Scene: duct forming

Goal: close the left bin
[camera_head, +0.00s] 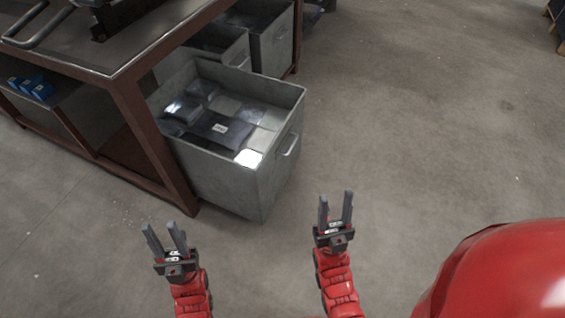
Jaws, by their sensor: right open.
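A grey metal bin (220,180) with an open top juts out from under the workbench, at the picture's centre left. It is the nearest bin and appears to be the left one. Dark and light flat packages lie inside it. Its handle (289,145) is on its right face. My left gripper (160,229) is open and empty, below and left of the bin, clear of it. My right gripper (336,198) is open and empty, to the lower right of the bin and apart from the handle.
The workbench (125,55) has a brown frame, with a leg beside the bin. Two more grey bins stand behind, a middle one (238,58) and a far one (279,42). Small blue items (38,90) sit on a shelf at left. The floor (420,120) at right is clear.

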